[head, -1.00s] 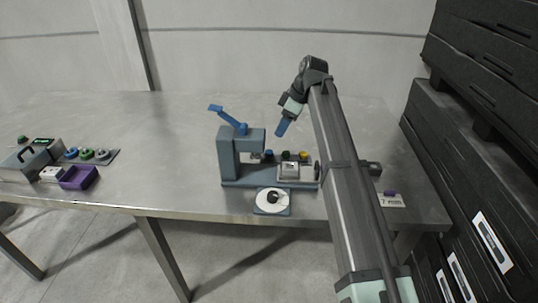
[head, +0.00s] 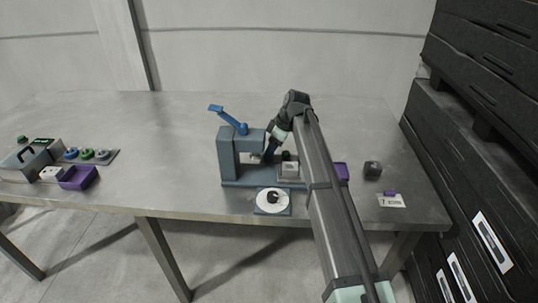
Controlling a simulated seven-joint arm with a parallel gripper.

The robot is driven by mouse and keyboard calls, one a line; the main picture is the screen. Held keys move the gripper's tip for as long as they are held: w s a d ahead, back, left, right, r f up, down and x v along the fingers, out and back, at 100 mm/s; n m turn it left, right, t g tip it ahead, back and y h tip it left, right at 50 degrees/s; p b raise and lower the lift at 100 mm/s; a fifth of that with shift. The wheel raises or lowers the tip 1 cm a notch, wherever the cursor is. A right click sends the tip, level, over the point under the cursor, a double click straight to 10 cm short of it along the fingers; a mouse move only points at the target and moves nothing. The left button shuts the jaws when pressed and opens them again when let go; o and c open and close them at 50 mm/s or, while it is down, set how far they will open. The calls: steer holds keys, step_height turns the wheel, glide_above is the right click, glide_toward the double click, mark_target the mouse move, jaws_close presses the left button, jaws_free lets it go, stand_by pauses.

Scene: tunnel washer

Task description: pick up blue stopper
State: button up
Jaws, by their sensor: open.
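A blue-grey press (head: 230,155) with a raised blue lever stands on the table in the head view. The jaws are open. I cannot make out the blue stopper there; my fingers cover that spot. A dark green stopper (head: 286,155) shows just right of my fingers. I cannot tell whether the fingers touch anything.
A white round dial plate (head: 273,200) lies in front of the press. A purple box (head: 342,172), dark cube (head: 372,169) and labelled card (head: 391,201) are right of my arm. Left are a purple tray (head: 78,178) and a rack of coloured round pieces (head: 113,153). Black crates (head: 470,130) stand right.

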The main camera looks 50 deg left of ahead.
steer(key=shift+s+a+f, duration=0.1)
steer(key=shift+f, duration=0.3)
steer(key=shift+c, duration=0.2)
steer(key=c, duration=1.1)
